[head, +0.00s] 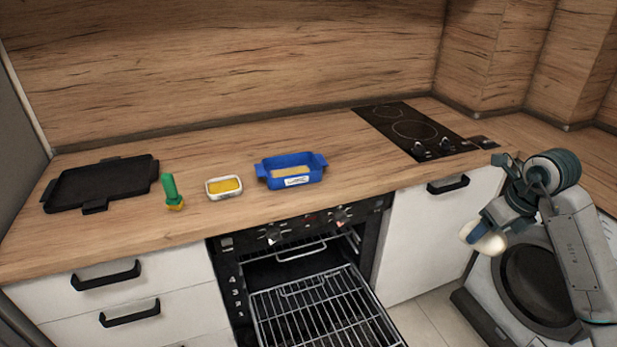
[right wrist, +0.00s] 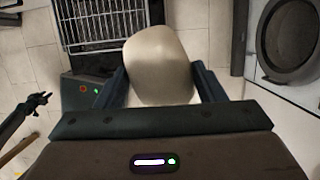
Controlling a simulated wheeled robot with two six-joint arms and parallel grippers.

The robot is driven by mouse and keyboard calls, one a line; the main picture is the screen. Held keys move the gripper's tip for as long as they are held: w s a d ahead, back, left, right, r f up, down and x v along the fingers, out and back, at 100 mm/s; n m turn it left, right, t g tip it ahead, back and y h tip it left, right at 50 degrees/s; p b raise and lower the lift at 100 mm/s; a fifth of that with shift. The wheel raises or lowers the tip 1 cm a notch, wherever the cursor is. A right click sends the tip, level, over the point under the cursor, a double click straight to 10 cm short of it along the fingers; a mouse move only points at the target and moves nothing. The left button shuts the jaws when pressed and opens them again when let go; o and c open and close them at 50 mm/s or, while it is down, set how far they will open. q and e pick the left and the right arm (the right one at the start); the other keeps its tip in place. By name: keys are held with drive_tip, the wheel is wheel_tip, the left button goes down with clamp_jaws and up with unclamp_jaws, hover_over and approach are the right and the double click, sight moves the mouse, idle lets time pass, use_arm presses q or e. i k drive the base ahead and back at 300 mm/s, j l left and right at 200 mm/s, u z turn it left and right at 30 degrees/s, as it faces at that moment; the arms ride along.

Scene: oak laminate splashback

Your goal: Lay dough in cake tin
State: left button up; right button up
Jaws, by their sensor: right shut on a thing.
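My right gripper (head: 478,232) is shut on a pale cream lump of dough (head: 489,243), out to the right of the counter and in front of the washing machine. In the right wrist view the dough (right wrist: 158,66) sits between the two fingers and bulges beyond them. The blue cake tin (head: 305,178), with a handle at each end and a white label, stands on the counter near its front edge, above the oven. A tan surface shows inside it. The gripper and dough are well apart from the tin. My left gripper does not show in the head view.
A small white dish with yellow contents (head: 225,187), a green-handled brush (head: 170,191) and a black tray (head: 101,184) stand left of the tin. A black hob (head: 412,130) is to its right. The oven is open, with its wire rack (head: 318,310) out. Bare counter lies between tin and hob.

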sight(291, 170)
drive_tip(key=j+z, duration=0.3)
drive_tip(key=j, duration=0.15)
drive_tip(key=k+j+z, duration=0.25)
drive_tip(key=j, duration=0.2)
drive_tip(key=i+j+u, duration=0.1)
drive_tip(key=u, duration=0.35)
drive_tip(key=i+j+u, duration=0.1)
drive_tip(key=u, duration=0.3)
drive_tip(key=i+j+u, duration=0.1)
drive_tip(key=u, duration=0.35)
